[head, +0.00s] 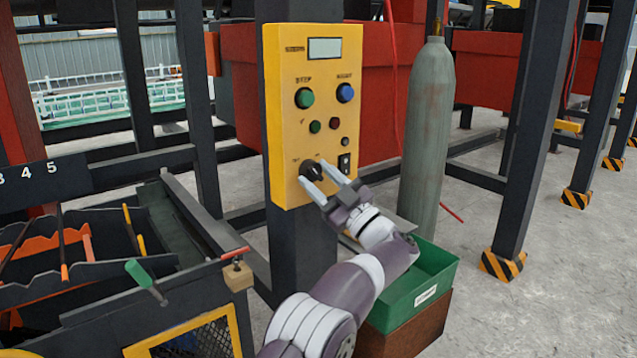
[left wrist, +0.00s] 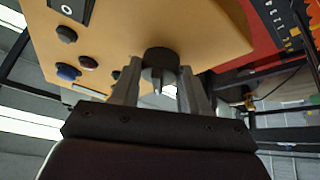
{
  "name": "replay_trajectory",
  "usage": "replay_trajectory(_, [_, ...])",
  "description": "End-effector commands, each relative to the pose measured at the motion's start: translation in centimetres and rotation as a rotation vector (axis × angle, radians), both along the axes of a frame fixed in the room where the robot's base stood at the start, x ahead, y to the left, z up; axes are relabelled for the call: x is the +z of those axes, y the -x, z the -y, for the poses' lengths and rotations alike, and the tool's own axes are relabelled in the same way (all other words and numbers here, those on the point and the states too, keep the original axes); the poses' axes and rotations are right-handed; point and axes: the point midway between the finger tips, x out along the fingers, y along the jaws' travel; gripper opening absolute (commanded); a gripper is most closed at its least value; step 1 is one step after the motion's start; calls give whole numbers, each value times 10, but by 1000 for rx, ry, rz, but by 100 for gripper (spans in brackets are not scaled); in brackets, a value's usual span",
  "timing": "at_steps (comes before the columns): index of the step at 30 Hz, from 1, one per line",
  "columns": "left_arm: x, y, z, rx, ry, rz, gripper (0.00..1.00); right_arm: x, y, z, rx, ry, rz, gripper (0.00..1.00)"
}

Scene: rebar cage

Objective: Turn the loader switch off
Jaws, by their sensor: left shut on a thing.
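A yellow control panel (head: 284,128) is fixed to a dark post. A black rotary switch (head: 308,170) sits low on its front. My left gripper (head: 316,177) reaches it from the lower right, with its two fingers on either side of the knob. In the left wrist view the black switch (left wrist: 160,62) stands between the fingertips, and my left gripper (left wrist: 158,88) is shut on it. The fingers partly hide the knob, and its printed labels are too small to read. My right gripper is not in view.
Green (head: 305,98) and blue (head: 345,93) buttons are higher up. A grey gas cylinder (head: 428,130) stands right of the panel. A green bin (head: 425,283) is below, and a tool rack (head: 95,270) is at left.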

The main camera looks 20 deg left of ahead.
Motion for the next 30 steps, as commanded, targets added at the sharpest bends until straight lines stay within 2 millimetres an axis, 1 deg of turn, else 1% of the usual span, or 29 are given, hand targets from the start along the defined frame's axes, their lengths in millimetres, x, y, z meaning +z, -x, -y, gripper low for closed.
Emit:
replay_trajectory(9, [1, -1, 1, -1, 66, 86, 15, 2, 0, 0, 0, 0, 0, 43])
replay_trajectory(25, [1, -1, 1, -1, 79, 102, 15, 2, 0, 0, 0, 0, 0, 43])
replay_trajectory(26, [1, -1, 1, -1, 79, 102, 52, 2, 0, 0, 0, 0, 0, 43])
replay_trajectory(27, [1, -1, 1, -1, 79, 102, 65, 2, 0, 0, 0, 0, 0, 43])
replay_trajectory(28, [1, -1, 1, 0, 78, 101, 70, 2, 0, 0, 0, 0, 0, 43])
replay_trajectory(30, [1, -1, 1, 0, 78, 101, 70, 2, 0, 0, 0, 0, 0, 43])
